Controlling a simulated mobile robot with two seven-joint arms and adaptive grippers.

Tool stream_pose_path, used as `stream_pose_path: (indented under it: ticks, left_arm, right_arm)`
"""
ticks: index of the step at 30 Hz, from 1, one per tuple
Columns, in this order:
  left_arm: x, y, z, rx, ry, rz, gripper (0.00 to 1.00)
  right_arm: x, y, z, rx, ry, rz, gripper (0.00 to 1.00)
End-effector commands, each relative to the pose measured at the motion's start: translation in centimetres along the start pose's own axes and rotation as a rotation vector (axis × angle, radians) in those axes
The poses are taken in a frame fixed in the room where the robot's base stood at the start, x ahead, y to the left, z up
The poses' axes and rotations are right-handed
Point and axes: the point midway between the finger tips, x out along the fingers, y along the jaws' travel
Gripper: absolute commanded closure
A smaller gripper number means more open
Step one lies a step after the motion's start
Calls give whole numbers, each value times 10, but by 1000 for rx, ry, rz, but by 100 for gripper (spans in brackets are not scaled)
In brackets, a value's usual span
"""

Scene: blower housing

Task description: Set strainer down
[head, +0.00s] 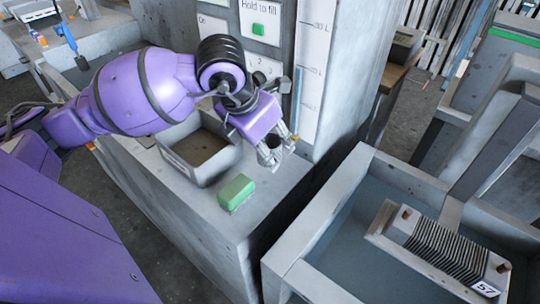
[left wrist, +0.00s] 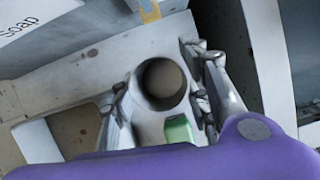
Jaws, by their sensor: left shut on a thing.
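My left gripper (head: 277,147) is above the grey concrete counter (head: 270,182), to the right of the open bin. It is shut on a small round, cup-like piece with a dark opening, which I take to be the strainer (head: 266,156). In the left wrist view the strainer (left wrist: 162,82) shows as a grey ring with a hollow middle, between the two fingers (left wrist: 160,100). I cannot tell whether its underside touches the counter. My right gripper is not in view.
A green block (head: 236,192) lies on the counter near its front edge. An open grey bin (head: 200,178) stands left of it. A wall panel with a level scale (head: 311,75) rises behind. At right, a water-filled trough (head: 345,250) holds a finned block (head: 448,245) marked 57.

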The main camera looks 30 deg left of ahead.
Motion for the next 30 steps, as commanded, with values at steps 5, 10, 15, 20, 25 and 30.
stream_pose_path:
  ticks: [5, 10, 15, 20, 25, 30]
  left_arm:
    - [19, 3, -1, -1, 3, -2, 87]
    - [39, 3, -9, 1, 0, 0, 87]
    - [39, 4, -9, 1, -1, 1, 87]
    - [42, 4, -10, 1, 0, 1, 87]
    - [43, 4, -11, 1, 0, 1, 43]
    - [43, 4, -11, 1, 0, 1, 38]
  right_arm:
    - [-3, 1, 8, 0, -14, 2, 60]
    - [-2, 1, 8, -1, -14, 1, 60]
    - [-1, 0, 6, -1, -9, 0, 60]
    - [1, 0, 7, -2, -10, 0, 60]
    - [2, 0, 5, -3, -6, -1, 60]
    - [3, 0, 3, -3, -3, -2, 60]
